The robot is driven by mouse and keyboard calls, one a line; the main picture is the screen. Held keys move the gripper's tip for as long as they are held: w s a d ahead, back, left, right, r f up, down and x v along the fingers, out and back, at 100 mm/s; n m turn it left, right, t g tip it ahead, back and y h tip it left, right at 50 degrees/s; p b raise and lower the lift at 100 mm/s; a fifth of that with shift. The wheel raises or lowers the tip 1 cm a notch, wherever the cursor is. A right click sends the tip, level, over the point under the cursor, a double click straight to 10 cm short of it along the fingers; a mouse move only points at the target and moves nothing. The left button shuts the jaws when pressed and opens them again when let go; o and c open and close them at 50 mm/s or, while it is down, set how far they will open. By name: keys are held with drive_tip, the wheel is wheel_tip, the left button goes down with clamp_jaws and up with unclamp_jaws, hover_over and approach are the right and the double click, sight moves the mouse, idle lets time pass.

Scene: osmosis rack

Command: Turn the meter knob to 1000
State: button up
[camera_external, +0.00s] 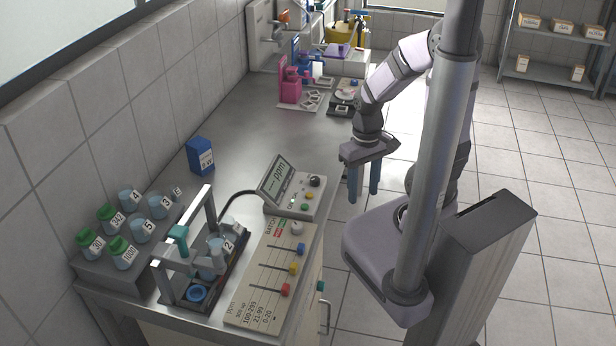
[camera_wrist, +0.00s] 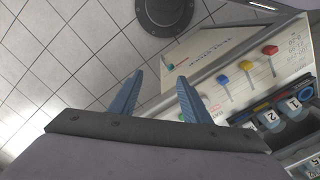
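The meter (camera_external: 285,206) stands near the right edge of the bench, with a tilted screen (camera_external: 278,177) reading dashes and "ppm". A dark knob (camera_external: 315,182) sits at the right of its panel, above small green and other coloured buttons. The knob's setting is too small to read. My gripper (camera_external: 364,190) hangs to the right of the meter, past the bench edge, apart from the knob. Its two blue fingers point down, spread and empty. They also show apart in the wrist view (camera_wrist: 160,82), where I cannot make out the meter clearly.
A board with red (camera_external: 286,290), yellow (camera_external: 295,268) and blue (camera_external: 301,250) sliders lies in front of the meter. A metal frame (camera_external: 204,205) holding a cup stands left of it. Numbered cups (camera_external: 141,231) and a blue box (camera_external: 200,155) sit further left.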

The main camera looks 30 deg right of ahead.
wheel_tip(320, 180, down, 5)
drive_tip(key=g+b, duration=0.1)
drive_tip(key=b, duration=0.1)
drive_tip(key=n+b, duration=0.2)
drive_tip(key=n, duration=0.1)
approach(315, 179)
drive_tip(key=shift+t, duration=0.3)
drive_tip(key=s+f, duration=0.6)
drive_tip(key=shift+s+d, duration=0.1)
drive_tip(key=shift+s, duration=0.1)
drive_tip(key=w+r+n, duration=0.1)
drive_tip(key=w, duration=0.1)
drive_tip(key=w+r+n, duration=0.2)
drive_tip(key=w+r+n+t, duration=0.1)
drive_tip(key=w+r+n, duration=0.1)
drive_tip(key=shift+w, duration=0.2)
drive_tip(key=n, duration=0.1)
drive_tip(key=s+n, duration=0.1)
drive_tip(key=shift+n, duration=1)
drive_tip(key=shift+f, duration=0.15)
drive_tip(key=shift+f+p, duration=1.2)
drive_tip(key=shift+f, duration=2.35)
